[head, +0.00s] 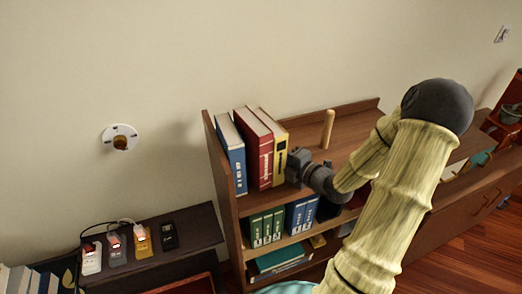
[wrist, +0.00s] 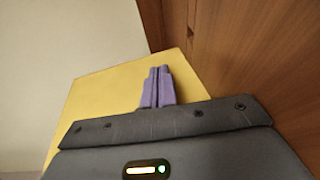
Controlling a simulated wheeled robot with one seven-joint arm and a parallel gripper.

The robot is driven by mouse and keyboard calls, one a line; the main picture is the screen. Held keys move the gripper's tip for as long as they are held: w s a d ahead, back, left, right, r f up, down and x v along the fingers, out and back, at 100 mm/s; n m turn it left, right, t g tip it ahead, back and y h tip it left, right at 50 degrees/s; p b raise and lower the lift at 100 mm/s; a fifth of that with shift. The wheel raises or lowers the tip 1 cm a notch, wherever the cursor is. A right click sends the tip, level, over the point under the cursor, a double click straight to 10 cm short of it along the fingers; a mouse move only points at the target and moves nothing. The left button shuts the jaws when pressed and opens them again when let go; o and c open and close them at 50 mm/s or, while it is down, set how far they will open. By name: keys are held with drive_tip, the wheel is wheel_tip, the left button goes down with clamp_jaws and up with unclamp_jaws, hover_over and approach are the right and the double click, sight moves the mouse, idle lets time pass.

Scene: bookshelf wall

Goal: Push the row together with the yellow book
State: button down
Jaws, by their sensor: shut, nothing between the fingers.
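The yellow book (head: 272,144) stands upright at the right end of a row on the top shelf. Red books (head: 256,146) stand directly left of it, and a blue book (head: 230,152) stands at the left end by the shelf's side panel. My gripper (head: 289,168) is at the right face of the yellow book. In the wrist view its purple fingers (wrist: 158,87) are shut together with nothing between them, in front of the yellow cover (wrist: 115,95). They look close to or against the cover; contact cannot be told for sure.
A wooden peg (head: 328,129) stands on the top shelf (head: 350,130) right of the row. Green binders (head: 264,229) and blue binders (head: 300,214) fill the shelf below. A dark side shelf (head: 190,240) with several small devices is at left.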

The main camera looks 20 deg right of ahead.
drive_tip(key=shift+a+b, duration=0.65)
drive_tip(key=shift+a, duration=0.55)
drive_tip(key=shift+d, duration=2.05)
drive_tip(key=b+v, duration=0.2)
drive_tip(key=v, duration=1.5)
drive_tip(key=shift+s+b, duration=0.2)
drive_tip(key=shift+b, duration=0.1)
